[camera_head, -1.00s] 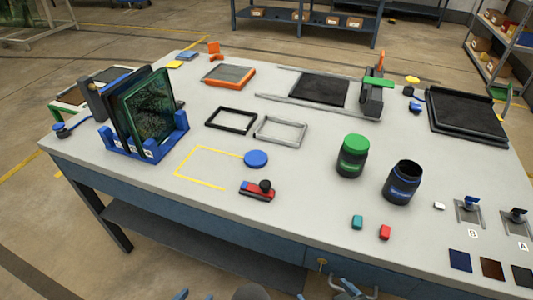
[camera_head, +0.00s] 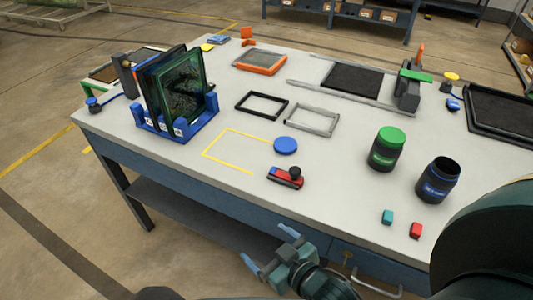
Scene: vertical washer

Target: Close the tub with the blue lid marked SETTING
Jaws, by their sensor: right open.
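The blue lid (camera_head: 286,145) lies flat on the table, beside the yellow taped outline. An open dark tub with a blue label (camera_head: 437,181) stands upright at the right; its mouth is uncovered and its label is too small to read. Another dark tub with a green lid (camera_head: 387,149) stands just left of it, closed. My right gripper (camera_head: 268,256) is open and empty in front of the table's front edge, lower than the lid and apart from everything. My left gripper is out of view.
A teal block (camera_head: 388,217) and a red block (camera_head: 416,230) lie before the tubs. A blue rack (camera_head: 178,128) holds upright panels at left. Empty frames (camera_head: 311,120) lie behind the lid.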

